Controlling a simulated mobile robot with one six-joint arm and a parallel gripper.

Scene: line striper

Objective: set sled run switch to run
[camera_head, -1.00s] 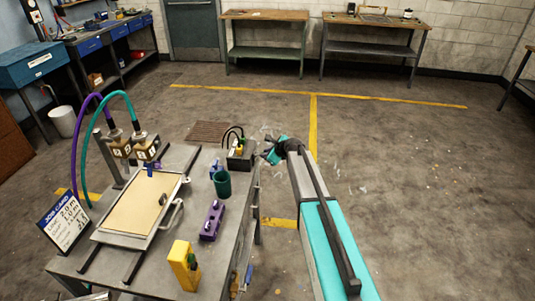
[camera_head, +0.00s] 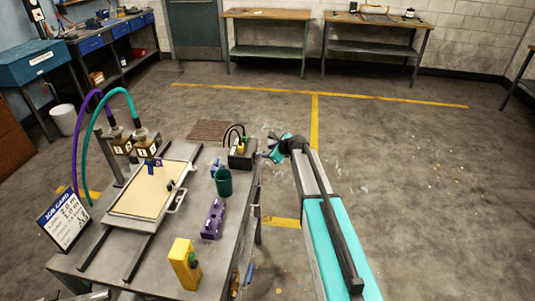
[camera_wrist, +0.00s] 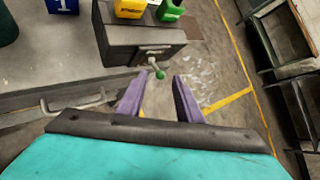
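The switch box (camera_head: 242,158) is a dark grey block at the bench's far right corner. In the head view my gripper (camera_head: 272,149) is right of the box. The sled (camera_head: 156,188) carries a tan panel on dark rails.
A green cup (camera_head: 223,183), a purple block (camera_head: 213,219) and a yellow block (camera_head: 184,264) stand along the bench's right side. A job card (camera_head: 65,222) stands at left. Yellow and green pieces top the box. The floor to the right is open.

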